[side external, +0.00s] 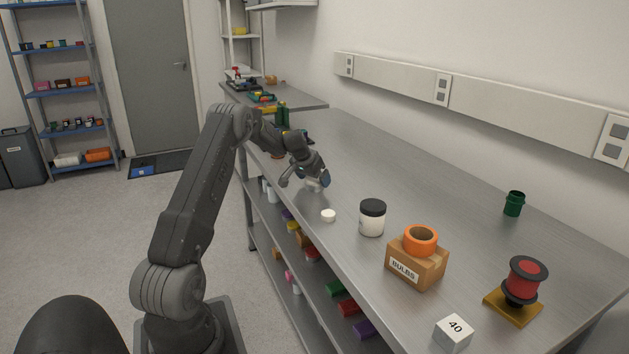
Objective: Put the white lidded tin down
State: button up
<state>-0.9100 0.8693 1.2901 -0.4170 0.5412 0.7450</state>
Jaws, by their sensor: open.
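My gripper (306,182) is open above the metal bench, left of the picture's centre. A small pale object (314,187) shows at its fingers, low on the bench top; the fingers partly hide it, and I cannot tell for sure that it is the white lidded tin or whether it touches a finger. A small white round piece (328,215) lies on the bench just in front of the gripper, apart from it. A white jar with a black lid (372,218) stands upright farther right.
A cardboard BULBS box (415,267) holds an orange ring (420,240). Nearby are a white block marked 40 (453,331), a red spool on a yellow base (525,282) and a green cup (514,203). The bench (440,190) is clear behind the jar.

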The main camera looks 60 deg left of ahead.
jog(key=v, duration=1)
jog(key=s+d+r+m+h, duration=0.1)
jog(key=d+r, duration=0.3)
jog(key=d, duration=0.6)
jog(key=d+r+m, duration=0.1)
jog(key=d+r, duration=0.3)
jog(key=d, duration=0.6)
jog(key=s+d+r+m+h, duration=0.1)
jog(key=d+r, duration=0.3)
jog(key=d, duration=0.7)
jog(key=s+d+f+m, duration=0.2)
jog(key=s+d+f, duration=0.1)
jog(key=s+d, duration=1.3)
jog(key=shift+s+d+h, duration=0.3)
jog(key=shift+s+h, duration=0.1)
jog(key=shift+s, duration=0.8)
